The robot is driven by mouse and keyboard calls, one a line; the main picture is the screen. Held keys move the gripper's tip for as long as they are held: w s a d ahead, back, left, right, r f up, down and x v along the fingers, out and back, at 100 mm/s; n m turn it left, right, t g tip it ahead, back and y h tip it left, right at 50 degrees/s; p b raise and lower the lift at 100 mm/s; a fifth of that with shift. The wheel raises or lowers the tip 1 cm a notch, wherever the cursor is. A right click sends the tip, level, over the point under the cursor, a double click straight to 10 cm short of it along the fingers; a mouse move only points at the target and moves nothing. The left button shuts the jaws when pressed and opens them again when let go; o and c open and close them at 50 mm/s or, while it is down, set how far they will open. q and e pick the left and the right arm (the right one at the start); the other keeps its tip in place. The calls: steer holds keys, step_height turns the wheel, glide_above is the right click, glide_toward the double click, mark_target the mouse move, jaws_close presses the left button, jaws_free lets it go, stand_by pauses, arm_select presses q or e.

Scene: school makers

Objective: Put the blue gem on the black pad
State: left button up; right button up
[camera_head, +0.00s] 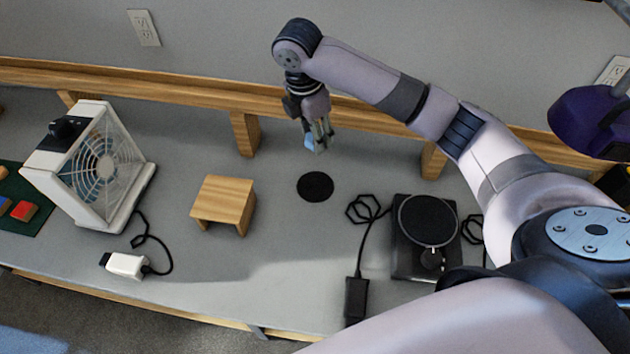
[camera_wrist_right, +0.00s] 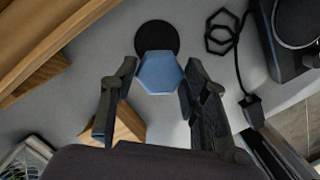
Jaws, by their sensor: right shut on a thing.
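The blue gem (camera_wrist_right: 160,73) is light blue and six-sided, held between the fingertips of my right gripper (camera_wrist_right: 158,88). In the head view the gem (camera_head: 309,141) shows as a small blue patch at the fingers of my right gripper (camera_head: 317,138), which hangs over the back of the bench. The black pad (camera_head: 315,187) is a flat round disc on the grey bench, below the gripper in the picture. In the right wrist view the pad (camera_wrist_right: 157,37) lies just beyond the gem, which overlaps its near edge in the picture. My left gripper is not in view.
A wooden block stand (camera_head: 224,203) stands left of the pad. A white fan (camera_head: 98,165) is farther left, with its adapter (camera_head: 126,265) in front. A black turntable device (camera_head: 428,232) and its cable are to the right. A wooden rail (camera_head: 190,96) runs behind.

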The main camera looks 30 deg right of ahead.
mark_target(306, 143)
step_height(306, 143, down, 16)
steer(key=shift+f+p, duration=0.25)
steer(key=shift+p, duration=0.4)
steer(key=o, duration=1.1)
steer(key=shift+f, duration=0.1)
steer(key=r, duration=0.4)
steer(key=a+r, duration=0.1)
steer(key=r, duration=0.3)
steer(key=r+b, duration=0.1)
steer(key=r, duration=0.3)
steer(key=shift+s+a+r, duration=0.1)
steer(key=shift+s+a, duration=0.05)
steer(key=shift+a, duration=0.25)
